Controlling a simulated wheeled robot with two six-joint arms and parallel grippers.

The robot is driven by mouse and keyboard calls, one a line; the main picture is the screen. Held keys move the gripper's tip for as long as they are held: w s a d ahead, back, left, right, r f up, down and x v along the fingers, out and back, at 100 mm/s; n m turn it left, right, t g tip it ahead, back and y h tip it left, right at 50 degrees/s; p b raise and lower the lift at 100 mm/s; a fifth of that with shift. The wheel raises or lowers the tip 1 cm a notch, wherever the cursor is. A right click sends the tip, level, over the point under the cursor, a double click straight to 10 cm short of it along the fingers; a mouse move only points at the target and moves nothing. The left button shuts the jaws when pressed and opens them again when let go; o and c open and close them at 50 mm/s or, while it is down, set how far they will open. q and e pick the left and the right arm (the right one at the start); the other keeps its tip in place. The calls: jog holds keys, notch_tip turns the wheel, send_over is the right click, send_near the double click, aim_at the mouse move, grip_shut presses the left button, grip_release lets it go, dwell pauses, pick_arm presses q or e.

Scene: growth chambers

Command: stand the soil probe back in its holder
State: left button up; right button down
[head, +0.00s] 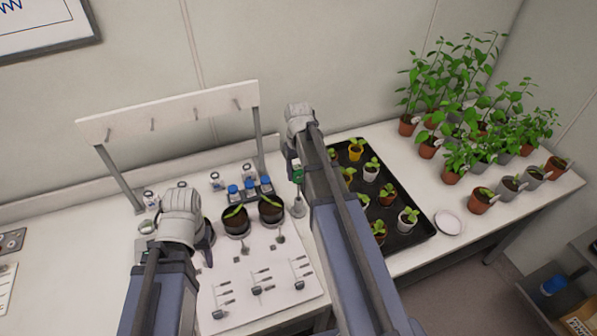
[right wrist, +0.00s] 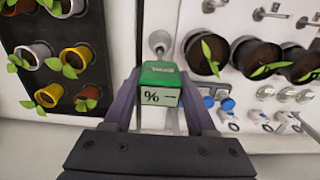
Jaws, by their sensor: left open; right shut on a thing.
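The soil probe (right wrist: 161,78) has a green and white head with a "%" mark, held between the two fingers of my right gripper (right wrist: 158,100). In the head view its green head (head: 297,172) shows at the left side of my right arm. A small grey round stand (head: 298,207), seemingly the holder, is just below the probe head; it also shows beyond the head in the right wrist view (right wrist: 159,40). I cannot tell whether the probe's tip is inside it. My left gripper (head: 182,215) is over the bench at the left, its fingers mostly hidden.
Dark soil pots (head: 236,222) and blue-capped bottles (head: 249,188) stand left of the probe. A white board with small tools (head: 240,290) lies in front. A black seedling tray (head: 412,235) is to the right. A peg rack (head: 170,108) stands behind.

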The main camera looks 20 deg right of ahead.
jog(key=shift+f, duration=0.15)
jog(key=shift+f+b, duration=3.55)
jog(key=shift+b, duration=0.15)
jog(key=shift+c, duration=0.6)
grip_release()
jog(key=shift+r, duration=0.15)
notch_tip(320, 180, up, 8)
jog(key=p, duration=0.8)
jog(key=shift+f, duration=0.2)
